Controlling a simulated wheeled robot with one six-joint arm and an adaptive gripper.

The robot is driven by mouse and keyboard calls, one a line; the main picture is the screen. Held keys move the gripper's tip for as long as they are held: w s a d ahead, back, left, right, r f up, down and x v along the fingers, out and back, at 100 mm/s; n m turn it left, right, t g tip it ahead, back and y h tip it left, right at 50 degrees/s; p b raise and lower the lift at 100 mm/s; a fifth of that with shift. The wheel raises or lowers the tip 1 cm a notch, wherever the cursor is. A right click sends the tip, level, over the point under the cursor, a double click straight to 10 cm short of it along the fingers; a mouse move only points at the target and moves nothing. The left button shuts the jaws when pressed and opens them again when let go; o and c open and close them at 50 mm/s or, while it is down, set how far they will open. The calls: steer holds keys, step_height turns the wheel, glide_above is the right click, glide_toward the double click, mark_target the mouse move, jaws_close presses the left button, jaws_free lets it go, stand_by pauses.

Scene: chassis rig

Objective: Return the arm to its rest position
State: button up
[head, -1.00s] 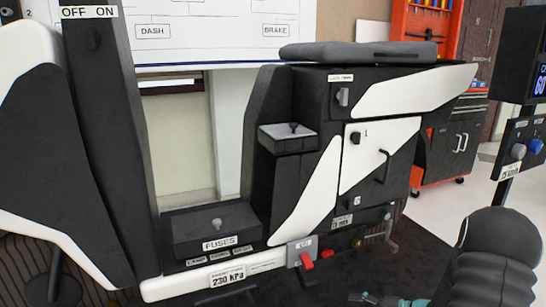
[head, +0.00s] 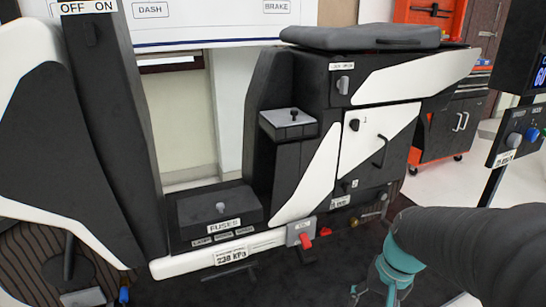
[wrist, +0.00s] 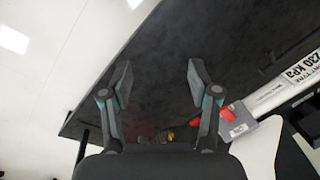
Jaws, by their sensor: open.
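My arm crosses the lower right of the head view, dark with a teal joint. My gripper shows in the wrist view (wrist: 158,82) with its two dark fingers well apart and nothing between them. Below the fingers in that view lies the dark floor mat. In the head view the fingertips are not clearly seen.
A black and white chassis rig (head: 300,190) fills the middle, with a fuses box (head: 218,212), a red lever (head: 305,241) and a seat (head: 362,36) on top. An orange tool cabinet (head: 436,140) stands behind. A post with knobs (head: 518,138) stands at the right.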

steer(key=s+a+r+n+t+p, duration=0.2)
steer(key=s+r, duration=0.1)
steer(key=r, duration=0.4)
steer(key=s+a+r+n+t+h+p, duration=0.1)
steer(key=s+a+r+n+t+p, duration=0.1)
steer(key=r, duration=0.6)
steer(key=shift+s+a+r+t+h, duration=0.15)
steer(key=shift+s+t+h, duration=0.15)
steer(key=shift+s+t, duration=0.15)
stand_by(0.8)
